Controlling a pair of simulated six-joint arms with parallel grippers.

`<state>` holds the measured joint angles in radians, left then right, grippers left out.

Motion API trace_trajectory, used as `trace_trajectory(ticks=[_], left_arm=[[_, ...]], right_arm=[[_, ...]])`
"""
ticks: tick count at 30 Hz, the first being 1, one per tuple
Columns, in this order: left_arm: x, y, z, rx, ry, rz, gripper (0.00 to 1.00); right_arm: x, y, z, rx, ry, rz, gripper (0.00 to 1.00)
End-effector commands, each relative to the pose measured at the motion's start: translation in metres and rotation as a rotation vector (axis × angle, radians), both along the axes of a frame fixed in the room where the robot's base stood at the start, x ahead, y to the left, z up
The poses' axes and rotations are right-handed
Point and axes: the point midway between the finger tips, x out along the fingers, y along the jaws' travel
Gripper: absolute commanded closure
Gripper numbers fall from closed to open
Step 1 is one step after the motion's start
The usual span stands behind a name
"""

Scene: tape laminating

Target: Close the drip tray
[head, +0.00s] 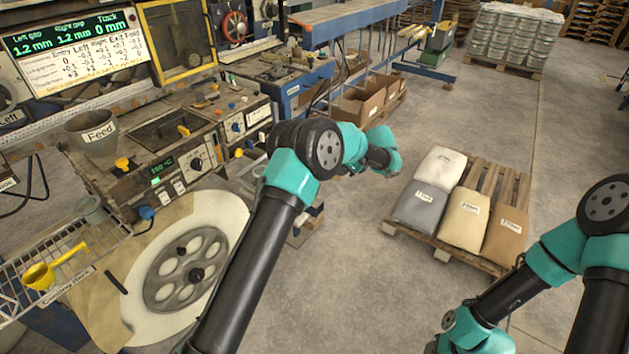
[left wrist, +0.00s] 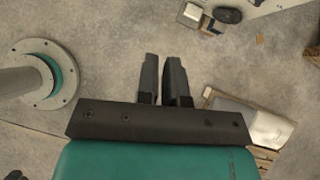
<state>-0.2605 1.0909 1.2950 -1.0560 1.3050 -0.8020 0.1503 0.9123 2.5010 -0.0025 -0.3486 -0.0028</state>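I cannot pick out the drip tray for certain in either view. The processing machine with control panels (head: 150,150) stands at the left in the head view. In the left wrist view my left gripper (left wrist: 162,58) has its two fingers close together with a narrow gap between them. Nothing is held between them, and bare floor shows beyond. In the head view the left arm crosses the middle and its wrist is to the right of the machine, over open floor; its fingers cannot be made out. The right arm is at the lower right, with its gripper not visible.
A wooden pallet (head: 517,187) with several filled bags stands on the floor at the right. Cardboard boxes (head: 357,106) stand behind the left arm.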

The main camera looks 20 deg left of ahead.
Motion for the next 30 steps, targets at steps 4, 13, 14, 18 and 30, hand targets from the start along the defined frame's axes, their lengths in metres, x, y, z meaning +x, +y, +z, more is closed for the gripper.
trace_trajectory(ticks=[4,13,14,18,30], left_arm=[[0.0,-0.002,0.0,0.006,0.005,-0.013,1.0],[0.0,0.001,-0.003,0.004,0.004,-0.009,1.0],[0.0,0.003,-0.005,0.004,0.004,-0.009,1.0],[0.001,0.012,-0.016,0.004,0.007,-0.007,1.0],[0.005,0.052,-0.067,0.004,0.006,-0.006,1.0]], right_arm=[[0.0,0.0,0.0,0.0,0.0,0.0,0.57],[0.0,0.0,0.0,0.0,0.0,0.0,0.57],[0.0,0.0,0.0,0.0,0.0,0.0,0.57],[0.0,0.0,0.0,0.0,0.0,0.0,0.57],[0.0,0.0,0.0,0.0,0.0,0.0,0.57]])
